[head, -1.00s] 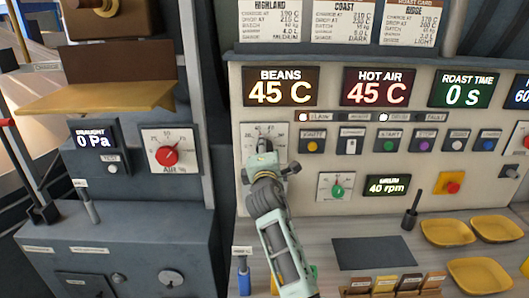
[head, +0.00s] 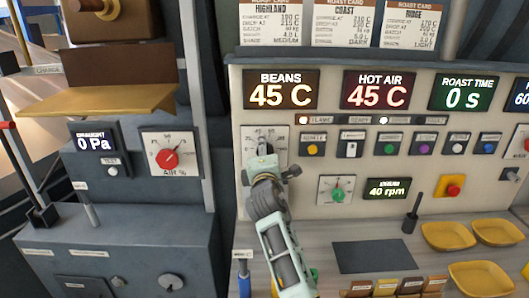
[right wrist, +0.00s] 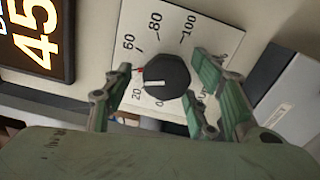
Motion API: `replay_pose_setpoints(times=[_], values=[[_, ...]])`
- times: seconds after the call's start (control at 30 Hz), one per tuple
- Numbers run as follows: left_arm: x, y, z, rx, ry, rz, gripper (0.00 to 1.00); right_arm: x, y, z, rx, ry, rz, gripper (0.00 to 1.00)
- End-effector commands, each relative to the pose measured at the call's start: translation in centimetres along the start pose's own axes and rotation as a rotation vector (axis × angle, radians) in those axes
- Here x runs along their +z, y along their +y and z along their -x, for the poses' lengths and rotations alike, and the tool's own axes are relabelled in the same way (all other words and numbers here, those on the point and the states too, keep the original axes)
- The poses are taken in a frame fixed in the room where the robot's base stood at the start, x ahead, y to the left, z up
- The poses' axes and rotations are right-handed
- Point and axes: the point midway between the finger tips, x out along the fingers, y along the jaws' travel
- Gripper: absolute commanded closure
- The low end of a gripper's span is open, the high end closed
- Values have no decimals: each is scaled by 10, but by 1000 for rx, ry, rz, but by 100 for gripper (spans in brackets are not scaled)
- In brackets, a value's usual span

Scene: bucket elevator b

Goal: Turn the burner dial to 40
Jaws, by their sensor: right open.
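The burner dial's white scale plate (head: 281,134) is on the cream panel below the BEANS display, partly hidden by my right gripper (head: 263,162). In the right wrist view the black round knob (right wrist: 166,76) has a white pointer line on its lower-left side, aimed left near the 20 end. A small red mark sits on the plate left of the knob, between 20 and 60. My right gripper (right wrist: 160,92) is open, with its green fingers on either side of the knob. Contact cannot be told. My left gripper is not in view.
The BEANS (head: 281,90) and HOT AIR (head: 379,90) displays read 45 C. A row of small buttons and a drum dial (head: 337,189) lie to the right. A shelf below holds yellow trays (head: 448,236) and a dark mat (head: 375,257). An air dial (head: 170,156) is at left.

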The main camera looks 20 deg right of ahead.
Motion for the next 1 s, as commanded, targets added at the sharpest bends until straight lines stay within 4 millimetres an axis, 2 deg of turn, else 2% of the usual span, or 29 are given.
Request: replay_pose_setpoints(times=[0.17,0.27,0.7,0.83,1.0], values=[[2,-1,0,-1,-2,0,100,0,-2,4,-2,0,1,48],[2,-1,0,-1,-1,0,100,0,-2,13,-1,0,0,48],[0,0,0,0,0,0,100,-1,-1,92,-1,1,-1,48],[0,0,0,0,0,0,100,-1,-1,109,0,1,0,48],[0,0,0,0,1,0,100,0,0,119,-1,0,0,48]])
